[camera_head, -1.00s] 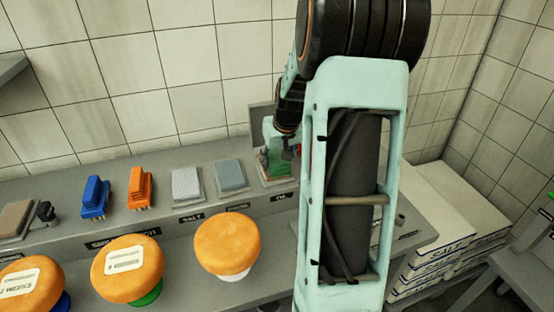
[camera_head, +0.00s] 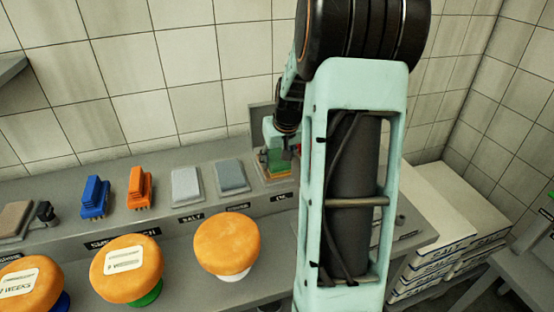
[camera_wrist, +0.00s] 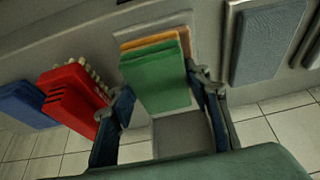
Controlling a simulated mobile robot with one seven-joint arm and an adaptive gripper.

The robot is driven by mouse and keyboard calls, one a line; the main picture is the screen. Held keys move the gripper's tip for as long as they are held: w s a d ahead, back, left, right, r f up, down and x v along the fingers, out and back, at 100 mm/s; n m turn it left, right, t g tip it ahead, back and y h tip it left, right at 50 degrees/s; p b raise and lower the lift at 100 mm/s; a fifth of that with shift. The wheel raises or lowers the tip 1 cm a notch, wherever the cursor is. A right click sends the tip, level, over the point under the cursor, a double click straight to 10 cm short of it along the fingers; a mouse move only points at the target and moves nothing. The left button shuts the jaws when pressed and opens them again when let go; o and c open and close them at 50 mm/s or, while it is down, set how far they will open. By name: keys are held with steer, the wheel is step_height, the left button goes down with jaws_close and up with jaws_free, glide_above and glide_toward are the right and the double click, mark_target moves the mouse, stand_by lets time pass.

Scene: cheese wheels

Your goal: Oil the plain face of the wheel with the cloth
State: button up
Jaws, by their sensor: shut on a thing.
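The wheel with a plain orange face (camera_head: 227,243) rests tilted on a white stand at the front of the counter, with no label on its face. My gripper (camera_head: 276,152) is at the back ledge, right of and behind that wheel. It is shut on a green-topped block with orange and tan layers, seen between the fingers in the wrist view (camera_wrist: 157,78). I take this layered block to be the cloth. It is at the right end of the ledge, and its exact contact with the ledge is hard to tell.
Two labelled orange wheels (camera_head: 126,268) stand left of the plain one. Along the ledge are a blue brush (camera_head: 95,198), an orange brush (camera_head: 139,190) and grey pads (camera_head: 186,186). A red brush (camera_wrist: 70,97) lies beside my gripper. Stacked white salt bags (camera_head: 455,225) are at right.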

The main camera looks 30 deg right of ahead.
mark_target(277, 158)
steer(key=shift+r+p, duration=2.1)
steer(key=shift+r, duration=1.4)
